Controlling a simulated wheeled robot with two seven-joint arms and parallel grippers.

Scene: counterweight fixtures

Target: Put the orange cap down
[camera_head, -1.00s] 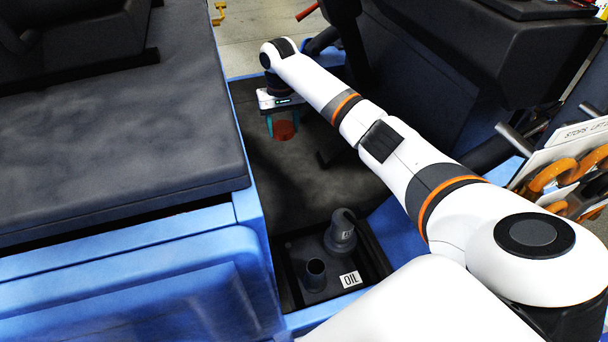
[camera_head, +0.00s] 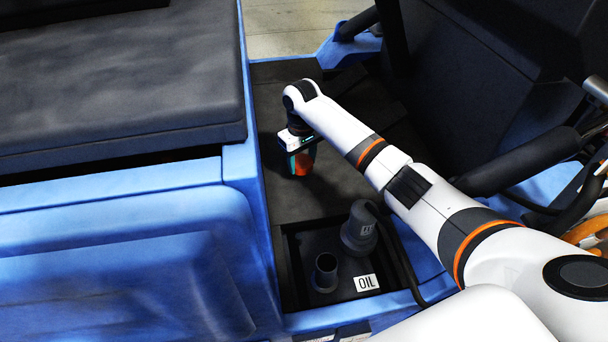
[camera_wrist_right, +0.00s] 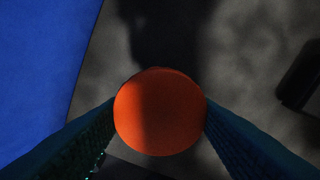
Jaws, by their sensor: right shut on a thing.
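The orange cap (camera_head: 303,165) is held between the fingers of my right gripper (camera_head: 301,163), over the dark floor mat. In the right wrist view the round orange cap (camera_wrist_right: 160,112) sits between the two dark ridged fingers (camera_wrist_right: 160,128), which touch its sides. In the head view the gripper partly hides the cap. I cannot tell how far the cap is from the mat below. My left gripper is out of view.
The dark floor mat (camera_head: 290,205) has free room around the gripper. A recess labelled OIL (camera_head: 367,282) holds an open filler neck (camera_head: 326,270) and a grey capped part (camera_head: 359,232). A blue body panel (camera_head: 235,180) and dark seat (camera_head: 110,90) border the left.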

